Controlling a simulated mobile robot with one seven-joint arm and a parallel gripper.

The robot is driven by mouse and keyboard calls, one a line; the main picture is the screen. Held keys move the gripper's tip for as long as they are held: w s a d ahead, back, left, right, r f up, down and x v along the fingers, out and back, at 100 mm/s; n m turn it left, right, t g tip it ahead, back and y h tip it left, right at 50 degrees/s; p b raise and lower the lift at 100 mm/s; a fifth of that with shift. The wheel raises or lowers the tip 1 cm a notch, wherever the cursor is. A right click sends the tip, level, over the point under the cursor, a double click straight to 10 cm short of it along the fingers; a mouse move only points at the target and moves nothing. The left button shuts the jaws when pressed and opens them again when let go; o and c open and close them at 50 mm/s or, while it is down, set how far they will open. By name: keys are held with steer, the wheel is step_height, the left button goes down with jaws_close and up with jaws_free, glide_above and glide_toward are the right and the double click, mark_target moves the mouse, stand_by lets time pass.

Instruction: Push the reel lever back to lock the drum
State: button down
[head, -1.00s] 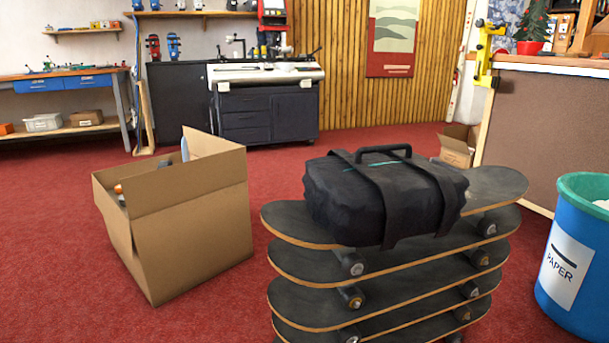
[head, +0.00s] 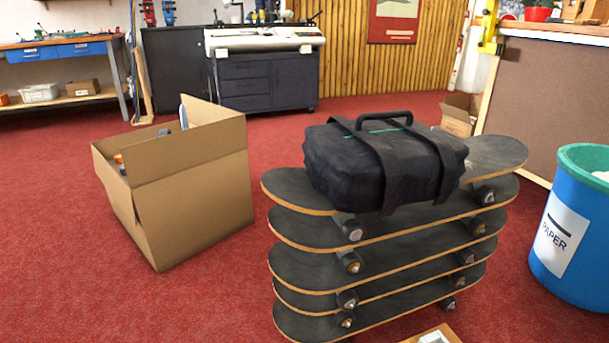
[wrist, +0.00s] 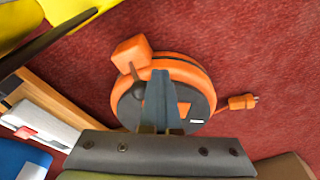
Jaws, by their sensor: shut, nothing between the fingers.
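The orange cable reel (wrist: 188,68) lies on the red carpet in the wrist view, with its dark drum face (wrist: 203,88) towards me. A dark lever with a round knob (wrist: 112,90) shows at its left side, below an orange block (wrist: 131,52). My gripper (wrist: 159,78) is shut and empty. Its fingers lie across the picture of the drum, just right of the lever, and hide part of the drum. I cannot tell whether they touch anything. Neither the reel nor my gripper shows in the head view.
An orange plug (wrist: 241,102) sticks out right of the reel. In the head view, stacked skateboards (head: 290,187) carry a black bag (head: 340,165). An open carton (head: 190,205) stands left and a blue paper bin (head: 575,240) right. Red carpet is clear between carton and workbenches.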

steer(key=shift+w+d+r, duration=0.1)
steer(key=shift+d+r, duration=0.2)
steer(key=shift+d, duration=0.1)
steer(key=shift+w+d+r+p, duration=0.2)
steer(key=shift+w+d+p, duration=0.1)
steer(key=shift+d, duration=0.55)
stand_by(0.3)
steer(key=shift+w+d, duration=0.1)
steer(key=shift+d, duration=0.1)
steer(key=s+a+r+p, duration=0.1)
steer(key=a+r+p, duration=0.2)
steer(key=r+p, duration=0.5)
steer(key=p, duration=0.3)
steer(key=shift+s+a, duration=0.15)
steer(key=shift+a, duration=0.25)
stand_by(0.3)
